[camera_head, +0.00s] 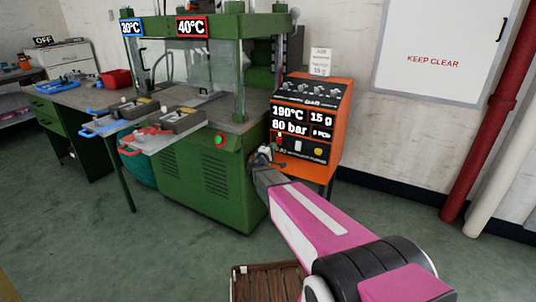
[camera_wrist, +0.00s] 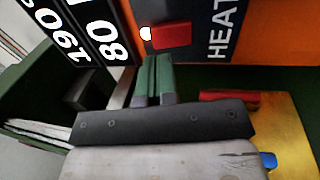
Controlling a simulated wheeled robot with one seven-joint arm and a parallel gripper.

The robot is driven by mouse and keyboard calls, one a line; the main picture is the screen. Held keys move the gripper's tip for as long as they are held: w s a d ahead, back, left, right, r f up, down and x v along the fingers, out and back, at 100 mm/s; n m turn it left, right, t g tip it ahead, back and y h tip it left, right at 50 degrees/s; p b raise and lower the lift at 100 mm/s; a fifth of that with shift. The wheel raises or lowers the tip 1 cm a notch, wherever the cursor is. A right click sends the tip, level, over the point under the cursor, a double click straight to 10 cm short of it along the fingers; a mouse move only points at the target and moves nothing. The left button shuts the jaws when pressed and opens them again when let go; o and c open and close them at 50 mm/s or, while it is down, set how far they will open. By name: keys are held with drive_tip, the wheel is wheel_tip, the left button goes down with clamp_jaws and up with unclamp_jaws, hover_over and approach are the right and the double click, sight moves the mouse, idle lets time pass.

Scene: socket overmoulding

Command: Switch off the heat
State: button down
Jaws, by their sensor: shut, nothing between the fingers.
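The orange control box (camera_head: 339,112) stands to the right of the green press in the head view, its display reading 190°C, 80 bar and 15 g. The red heat switch (camera_wrist: 171,36) sits beside the HEAT label (camera_wrist: 226,35) in the wrist view, with a small bright white spot at its left edge. My gripper (camera_head: 264,152) is at the lower left of the box front. In the wrist view its green fingertips (camera_wrist: 153,68) are shut together and empty, just below the switch. I cannot tell whether they touch the panel.
The green press (camera_head: 205,180) stands left of the box, with a green-lit button (camera_head: 219,140) on its front. Blue-handled (camera_head: 92,130) and red-handled (camera_head: 130,148) moulds rest at its table. A wooden crate (camera_head: 268,284) is on the floor below my arm.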

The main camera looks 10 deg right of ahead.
sight(278, 139)
drive_tip(key=shift+x, duration=1.95)
drive_tip(key=shift+d+r, duration=0.1)
drive_tip(key=shift+w+d+r+g, duration=0.1)
drive_tip(key=shift+w+g, duration=0.1)
drive_tip(key=shift+g, duration=0.1)
drive_tip(key=shift+s+a, duration=0.2)
drive_tip(key=shift+s, duration=0.05)
drive_tip(key=s+a+r, duration=0.2)
drive_tip(key=s+a, duration=0.5)
drive_tip(key=s, duration=0.3)
drive_tip(key=shift+s+a+r, duration=0.25)
drive_tip(key=shift+s+a, duration=0.15)
